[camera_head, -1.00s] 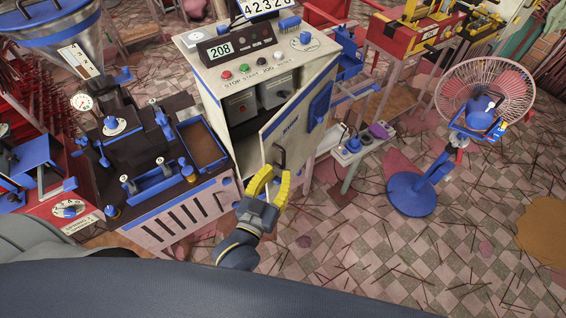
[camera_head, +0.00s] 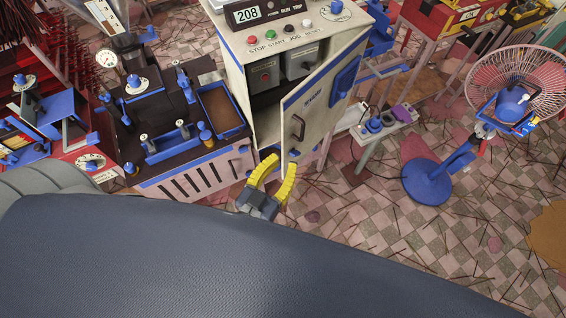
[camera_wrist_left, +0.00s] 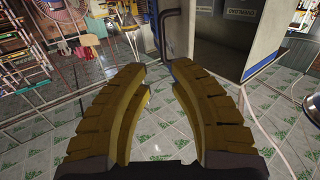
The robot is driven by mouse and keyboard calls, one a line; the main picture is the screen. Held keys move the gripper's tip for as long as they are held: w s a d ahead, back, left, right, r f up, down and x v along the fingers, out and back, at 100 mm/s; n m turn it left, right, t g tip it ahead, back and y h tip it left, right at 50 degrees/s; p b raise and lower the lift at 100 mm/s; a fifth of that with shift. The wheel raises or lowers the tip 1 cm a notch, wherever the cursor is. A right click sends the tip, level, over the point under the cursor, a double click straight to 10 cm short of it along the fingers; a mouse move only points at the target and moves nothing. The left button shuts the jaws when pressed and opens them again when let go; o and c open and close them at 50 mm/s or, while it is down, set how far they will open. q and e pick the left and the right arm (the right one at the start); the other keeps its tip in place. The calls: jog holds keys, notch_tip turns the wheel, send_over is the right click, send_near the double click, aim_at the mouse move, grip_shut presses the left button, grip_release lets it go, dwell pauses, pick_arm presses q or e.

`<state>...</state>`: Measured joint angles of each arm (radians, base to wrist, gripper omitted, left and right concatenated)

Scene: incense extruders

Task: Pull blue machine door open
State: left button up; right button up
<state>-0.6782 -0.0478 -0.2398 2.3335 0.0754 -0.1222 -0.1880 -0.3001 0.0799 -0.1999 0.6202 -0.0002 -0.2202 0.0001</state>
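The control cabinet's door (camera_head: 318,100) is a pale panel with blue trim and a blue box on it. It stands partly open, swung out toward the lower right, so the dark cabinet interior (camera_head: 265,115) shows. A dark bar handle (camera_head: 298,127) is on the door's near edge; it also shows in the left wrist view (camera_wrist_left: 165,32). My left gripper (camera_head: 282,163), with yellow ribbed fingers, is just below the handle. In the left wrist view the fingers (camera_wrist_left: 158,70) are apart and empty, with the handle beyond their tips. My right gripper is not in view.
A dark-topped machine with blue trays (camera_head: 160,110) stands left of the cabinet. A low white stand (camera_head: 385,128) is behind the door at right. A blue-based fan (camera_head: 427,182) stands farther right. The tiled floor below the door holds scattered sticks.

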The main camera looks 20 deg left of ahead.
pick_arm(q)
jog(key=shift+w+a+r+m+h, duration=0.1)
jog(key=shift+w+r+m+h, duration=0.2)
jog(key=shift+w, duration=0.05)
grip_shut()
jog(key=w+a+f+n+g+h, duration=0.2)
jog(key=a+f+n+h, duration=0.15)
jog(key=a+f, duration=0.45)
jog(key=w+a+f+n+g+h, duration=0.25)
jog(key=a+f+n, duration=0.25)
jog(key=a+f, duration=0.35)
jog(key=w+d+n+t+h, duration=0.1)
jog(key=w+d+n, duration=0.4)
jog(key=d, duration=0.4)
jog(key=shift+w+d+r, duration=0.35)
jog(key=shift+w+r, duration=0.05)
jog(key=shift+r, duration=0.05)
